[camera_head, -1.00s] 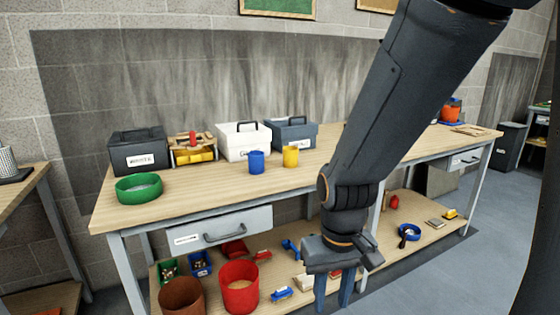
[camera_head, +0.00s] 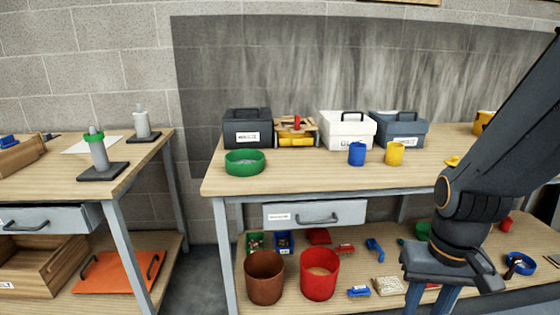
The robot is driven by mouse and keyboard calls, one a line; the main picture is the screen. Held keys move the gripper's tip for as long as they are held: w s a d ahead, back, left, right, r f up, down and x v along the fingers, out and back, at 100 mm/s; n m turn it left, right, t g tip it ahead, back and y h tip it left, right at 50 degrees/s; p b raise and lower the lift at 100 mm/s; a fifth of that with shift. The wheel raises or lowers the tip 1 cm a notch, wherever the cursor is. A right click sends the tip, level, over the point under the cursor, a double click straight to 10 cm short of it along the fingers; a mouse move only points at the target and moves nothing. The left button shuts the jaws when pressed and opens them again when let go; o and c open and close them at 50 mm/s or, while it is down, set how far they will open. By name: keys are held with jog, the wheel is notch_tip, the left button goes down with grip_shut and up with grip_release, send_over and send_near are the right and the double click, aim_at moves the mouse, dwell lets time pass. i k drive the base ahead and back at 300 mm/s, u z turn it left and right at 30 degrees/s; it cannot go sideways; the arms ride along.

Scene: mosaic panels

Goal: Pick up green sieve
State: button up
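The green sieve (camera_head: 244,163) is a round, shallow ring with a grey mesh inside. It rests on the wooden top of the middle workbench (camera_head: 300,181), near the left end and in front of a black box. My gripper (camera_head: 430,300) hangs at the lower right, in front of the bench and well to the right of and below the sieve. Its two blue fingers point down, apart, with no object seen between them. The fingertips are cut off by the bottom edge.
A black box (camera_head: 248,130), white box (camera_head: 347,130) and grey-blue box (camera_head: 398,130) line the bench's back. Blue cup (camera_head: 357,154) and yellow cup (camera_head: 395,154) stand right of the sieve. A left bench (camera_head: 60,182) holds grey posts. A gap separates the benches.

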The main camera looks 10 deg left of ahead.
aim_at(243, 162)
jog(key=u, duration=1.9)
jog(key=i, duration=1.3)
jog(key=z, duration=1.4)
jog(key=i, duration=0.5)
